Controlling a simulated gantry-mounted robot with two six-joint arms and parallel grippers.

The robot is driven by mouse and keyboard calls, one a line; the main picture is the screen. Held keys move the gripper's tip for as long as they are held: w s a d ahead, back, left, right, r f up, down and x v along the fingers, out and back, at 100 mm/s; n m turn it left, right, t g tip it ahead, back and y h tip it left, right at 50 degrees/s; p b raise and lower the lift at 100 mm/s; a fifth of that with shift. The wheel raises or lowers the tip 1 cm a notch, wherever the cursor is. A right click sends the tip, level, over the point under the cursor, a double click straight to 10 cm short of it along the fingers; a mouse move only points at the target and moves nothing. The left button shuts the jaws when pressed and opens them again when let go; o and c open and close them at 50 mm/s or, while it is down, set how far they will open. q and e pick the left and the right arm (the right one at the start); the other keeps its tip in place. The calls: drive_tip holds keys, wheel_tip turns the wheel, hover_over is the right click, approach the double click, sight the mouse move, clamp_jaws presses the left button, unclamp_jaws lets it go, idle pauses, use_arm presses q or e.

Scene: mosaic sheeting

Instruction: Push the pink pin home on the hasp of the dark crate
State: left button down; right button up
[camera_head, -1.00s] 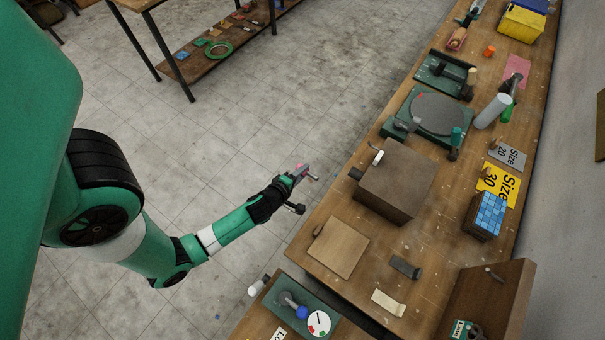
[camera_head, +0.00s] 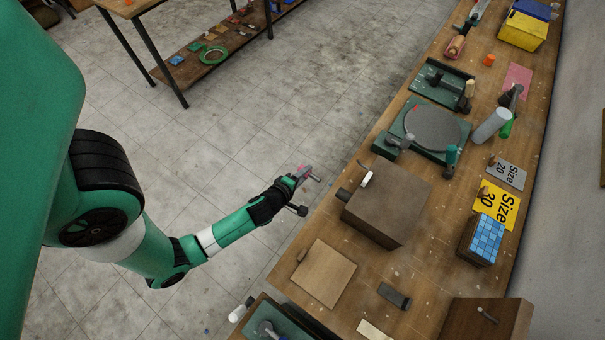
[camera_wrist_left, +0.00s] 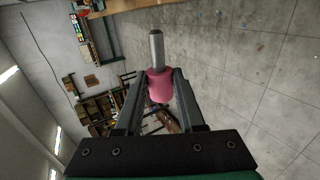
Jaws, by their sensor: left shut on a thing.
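My left gripper (camera_head: 302,175) is shut on the pink pin (camera_wrist_left: 159,87) and holds it in the air over the floor, left of the bench. In the left wrist view the pin's pink grip sits between the two fingers and its bare metal shank points away from them. The dark brown crate (camera_head: 395,203) stands on the bench to the right of the gripper, apart from it. A dark hasp block (camera_head: 344,194) and a small white part (camera_head: 367,178) are on its left side. My right gripper is not in view.
The wooden bench (camera_head: 318,240) runs up the right. Around the crate are a green machine with a round grey plate (camera_head: 433,128), a tan board (camera_head: 324,273), a yellow size card (camera_head: 497,205) and a blue-tiled block (camera_head: 482,239). Open floor lies between my left arm and the bench.

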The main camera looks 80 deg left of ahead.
sight(319, 181)
use_arm(q)
drive_tip(key=w+d+b, duration=0.3)
drive_tip(key=shift+w+d+b, duration=0.3)
drive_tip(key=shift+b, duration=0.05)
drive_tip(key=shift+w+d, duration=0.15)
drive_tip(key=shift+w+d+b, duration=0.5)
drive_tip(key=shift+d+b, duration=0.05)
drive_tip(key=shift+b, duration=0.15)
drive_tip(key=shift+w+d, duration=0.7)
drive_tip(key=shift+d, duration=0.05)
drive_tip(key=shift+w+d+p, duration=0.7)
drive_tip(key=shift+d+p, duration=0.05)
drive_tip(key=shift+p, duration=0.15)
